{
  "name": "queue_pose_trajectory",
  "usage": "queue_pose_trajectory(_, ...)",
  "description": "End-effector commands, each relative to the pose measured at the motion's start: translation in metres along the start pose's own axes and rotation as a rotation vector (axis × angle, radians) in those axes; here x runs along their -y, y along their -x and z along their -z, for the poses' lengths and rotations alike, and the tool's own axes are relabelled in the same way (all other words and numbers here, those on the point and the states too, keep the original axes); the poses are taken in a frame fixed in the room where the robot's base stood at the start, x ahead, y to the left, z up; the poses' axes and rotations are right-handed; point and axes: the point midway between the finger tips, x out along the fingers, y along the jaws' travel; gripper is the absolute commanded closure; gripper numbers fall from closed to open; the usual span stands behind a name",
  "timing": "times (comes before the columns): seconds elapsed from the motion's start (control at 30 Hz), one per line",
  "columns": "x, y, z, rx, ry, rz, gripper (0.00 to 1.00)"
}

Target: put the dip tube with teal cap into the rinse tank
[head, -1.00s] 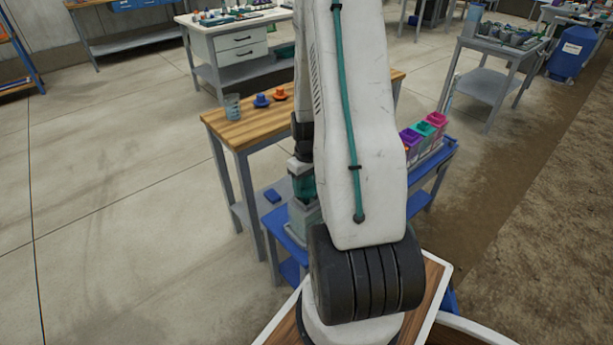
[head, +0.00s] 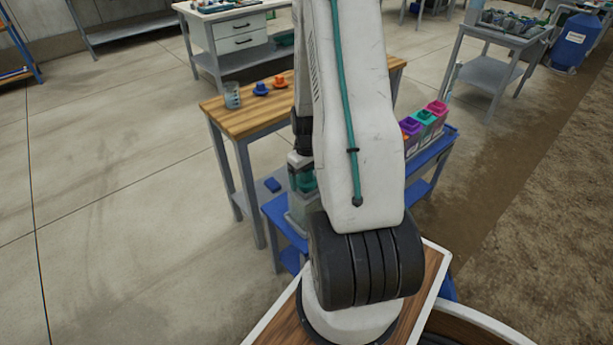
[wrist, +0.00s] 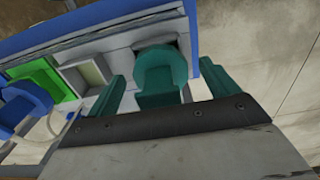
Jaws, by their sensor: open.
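The teal cap (wrist: 162,75) of a dip tube sits in a light-coloured holder in the wrist view; its tube is hidden below. My gripper (wrist: 160,85) is open, with one teal finger on each side of the cap and a visible gap to each. In the head view my gripper (head: 303,178) is partly hidden behind my arm, low over the blue bench (head: 280,222). An open, empty, pale square container (wrist: 85,72) is left of the cap in the wrist view; I cannot tell if it is the rinse tank.
Bins with purple, teal and magenta tops (head: 425,118) stand on the blue bench. A wooden table (head: 250,118) behind holds a beaker (head: 232,95) and two small caps. Floor on the left is clear.

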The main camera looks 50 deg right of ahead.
Motion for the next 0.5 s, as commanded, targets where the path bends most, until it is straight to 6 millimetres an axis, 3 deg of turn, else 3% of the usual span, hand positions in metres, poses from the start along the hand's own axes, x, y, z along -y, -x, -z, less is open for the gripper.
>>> queue_pose_trajectory(0.17, -0.001, 0.012, 0.001, -0.003, 0.000, -0.002, 0.14)
queue_pose_trajectory(0.5, 0.000, 0.066, 0.001, -0.003, 0.000, -0.002, 0.14)
